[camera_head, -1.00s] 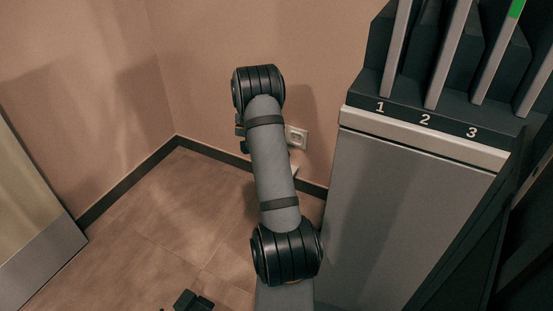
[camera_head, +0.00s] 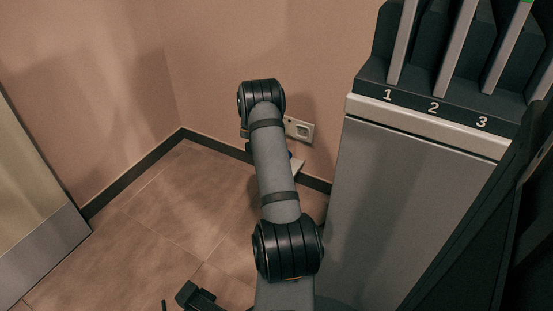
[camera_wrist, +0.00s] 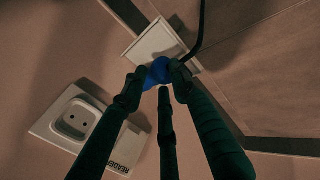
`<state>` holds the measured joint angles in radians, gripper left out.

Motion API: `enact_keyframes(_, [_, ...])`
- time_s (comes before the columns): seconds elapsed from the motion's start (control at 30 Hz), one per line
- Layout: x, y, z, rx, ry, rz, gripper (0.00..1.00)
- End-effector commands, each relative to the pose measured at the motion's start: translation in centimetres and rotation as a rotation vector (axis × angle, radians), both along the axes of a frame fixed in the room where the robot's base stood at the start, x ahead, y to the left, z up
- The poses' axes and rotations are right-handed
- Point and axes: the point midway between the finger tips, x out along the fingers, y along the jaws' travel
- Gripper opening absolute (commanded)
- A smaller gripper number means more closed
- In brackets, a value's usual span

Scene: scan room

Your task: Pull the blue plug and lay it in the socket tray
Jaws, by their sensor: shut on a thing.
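The blue plug (camera_wrist: 158,72) is between my gripper's fingertips (camera_wrist: 155,82) in the wrist view, with a dark cord running up from beside it. My gripper is shut on it. The pale socket tray (camera_wrist: 160,44) lies right behind the plug in this view, and I cannot tell whether they touch. The wall socket (camera_wrist: 76,118), its plate marked READER, is empty at lower left. In the head view my arm hides the gripper; the socket (camera_head: 301,129) and a small part of the tray (camera_head: 298,168) show just right of the arm.
A grey cabinet (camera_head: 400,200) with slots numbered 1 to 3 stands close on the right. A dark skirting board (camera_head: 130,180) runs along the wall. The tiled floor (camera_head: 150,240) to the left is mostly clear. A pale panel (camera_head: 35,180) stands at far left.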

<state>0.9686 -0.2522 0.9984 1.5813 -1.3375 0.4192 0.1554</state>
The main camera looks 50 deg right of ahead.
Motion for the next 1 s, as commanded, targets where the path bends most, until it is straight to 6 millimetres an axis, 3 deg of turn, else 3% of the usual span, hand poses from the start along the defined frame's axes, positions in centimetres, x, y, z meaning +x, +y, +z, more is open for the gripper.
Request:
enact_keyframes(0.4, [0.1,-0.7,-2.1,-0.001,0.000,0.001,0.02])
enact_keyframes(0.97, [0.1,-0.7,-2.4,-0.001,0.000,0.001,0.02])
enact_keyframes(1.0, [0.1,-0.7,-2.4,0.000,0.000,0.001,0.29])
